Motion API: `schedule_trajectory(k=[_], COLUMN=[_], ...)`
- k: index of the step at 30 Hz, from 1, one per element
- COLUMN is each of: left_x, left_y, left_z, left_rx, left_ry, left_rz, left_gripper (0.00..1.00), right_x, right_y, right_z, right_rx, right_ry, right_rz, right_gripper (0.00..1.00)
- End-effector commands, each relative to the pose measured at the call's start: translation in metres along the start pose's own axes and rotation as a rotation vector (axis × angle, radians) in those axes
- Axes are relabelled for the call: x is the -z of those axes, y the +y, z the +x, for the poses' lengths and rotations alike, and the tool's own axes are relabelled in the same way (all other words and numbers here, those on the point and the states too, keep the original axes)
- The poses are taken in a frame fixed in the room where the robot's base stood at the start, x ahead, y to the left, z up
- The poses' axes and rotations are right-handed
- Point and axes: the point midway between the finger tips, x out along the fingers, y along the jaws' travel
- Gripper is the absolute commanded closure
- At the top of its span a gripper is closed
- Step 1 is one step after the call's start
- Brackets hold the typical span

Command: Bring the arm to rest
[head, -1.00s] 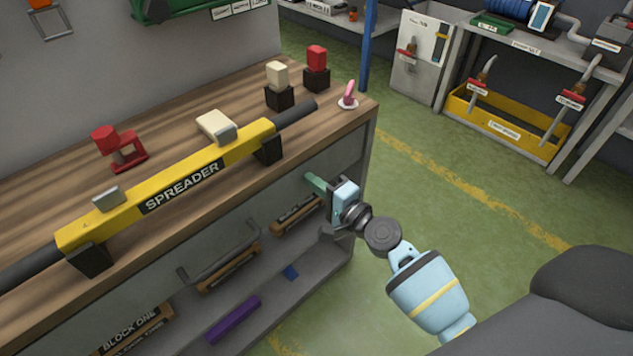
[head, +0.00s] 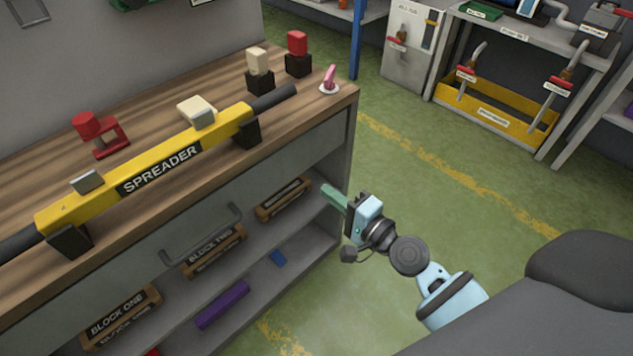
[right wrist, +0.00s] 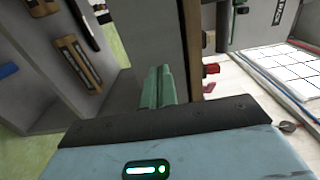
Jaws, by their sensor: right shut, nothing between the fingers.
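My right gripper (head: 334,195) is in the head view, beside the right end of the wooden-topped bench (head: 330,103) and lower than its top. Its green fingers are together with nothing between them. They also show closed in the right wrist view (right wrist: 158,87), in front of the bench's grey side. My right arm (head: 408,256) is bent and reaches in from the lower right. My left gripper is in neither view.
A yellow spreader bar (head: 150,170) lies on black supports on the bench. Blocks and a red clamp (head: 100,133) stand behind it. Labelled blocks (head: 213,251) and a purple bar (head: 222,305) lie on shelves below. Green floor (head: 440,190) is clear to the right.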

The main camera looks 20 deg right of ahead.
Motion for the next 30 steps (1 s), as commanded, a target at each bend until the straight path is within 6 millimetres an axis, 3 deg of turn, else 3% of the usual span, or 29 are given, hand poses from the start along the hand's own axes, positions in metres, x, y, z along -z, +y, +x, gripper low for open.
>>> schedule_trajectory(k=[7,23,26,30], left_x=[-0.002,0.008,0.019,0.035], left_y=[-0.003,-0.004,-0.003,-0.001], left_z=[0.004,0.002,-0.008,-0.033], left_rx=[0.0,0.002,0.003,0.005], left_ry=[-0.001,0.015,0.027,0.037], left_rz=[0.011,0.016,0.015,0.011], left_gripper=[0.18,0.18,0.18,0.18], right_x=[0.001,-0.003,-0.013,-0.038], right_y=[0.001,0.002,0.009,0.024], right_z=[-0.025,-0.032,-0.049,-0.091], right_rx=[0.0,-0.017,-0.072,-0.205], right_ry=[0.001,-0.001,-0.009,-0.042], right_rz=[0.0,-0.023,-0.097,-0.292], right_gripper=[1.0,1.0,1.0,1.0])
